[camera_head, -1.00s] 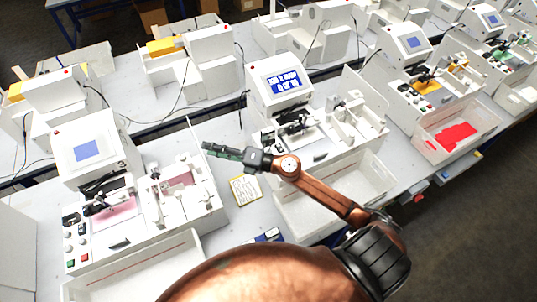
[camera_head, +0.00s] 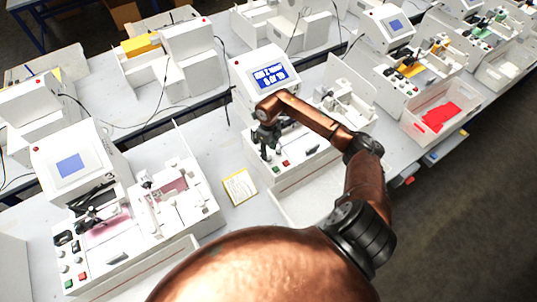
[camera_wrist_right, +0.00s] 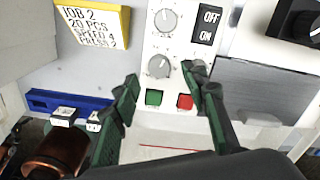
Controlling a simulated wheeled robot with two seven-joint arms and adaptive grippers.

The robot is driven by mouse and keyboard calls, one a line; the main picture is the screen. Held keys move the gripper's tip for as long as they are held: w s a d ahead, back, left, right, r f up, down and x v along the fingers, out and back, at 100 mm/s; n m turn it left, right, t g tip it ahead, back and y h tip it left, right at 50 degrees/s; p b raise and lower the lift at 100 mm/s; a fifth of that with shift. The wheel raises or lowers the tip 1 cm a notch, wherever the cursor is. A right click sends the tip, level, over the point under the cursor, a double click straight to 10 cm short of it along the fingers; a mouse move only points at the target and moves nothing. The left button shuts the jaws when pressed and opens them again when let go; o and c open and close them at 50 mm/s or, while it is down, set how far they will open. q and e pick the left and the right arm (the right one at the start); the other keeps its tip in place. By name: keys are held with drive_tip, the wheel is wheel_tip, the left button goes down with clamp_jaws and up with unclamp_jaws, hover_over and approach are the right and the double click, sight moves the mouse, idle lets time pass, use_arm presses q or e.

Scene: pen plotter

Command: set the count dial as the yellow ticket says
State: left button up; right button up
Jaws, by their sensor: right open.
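The yellow ticket (camera_head: 239,187) lies on the table left of the middle plotter. In the right wrist view the ticket (camera_wrist_right: 92,25) reads JOB 2, 20 PCS, SPEED 4, PRESS 2. I cannot read which one is the count dial. My right gripper (camera_wrist_right: 164,78) is open and points down over the panel, its fingers either side of the lower dial's area, with no visible grip on it. It also shows in the head view (camera_head: 265,143). My left gripper is not in view.
A green button (camera_wrist_right: 153,97) and a red button (camera_wrist_right: 185,101) sit below the dials. A black OFF/ON switch (camera_wrist_right: 207,22) is to the right. The plotter's lit screen (camera_head: 270,76) stands behind my gripper.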

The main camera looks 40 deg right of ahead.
sight(269, 157)
drive_tip(key=shift+f+p, duration=0.45)
drive_tip(key=shift+f, duration=1.65)
drive_tip(key=shift+c, duration=0.3)
clamp_jaws()
drive_tip(key=shift+m, duration=0.3)
drive_tip(key=m+b, duration=0.1)
drive_tip(key=m, duration=0.2)
drive_tip(key=shift+m, duration=0.3)
drive_tip(key=shift+m+b, duration=0.6)
drive_tip(key=shift+m, duration=1.2)
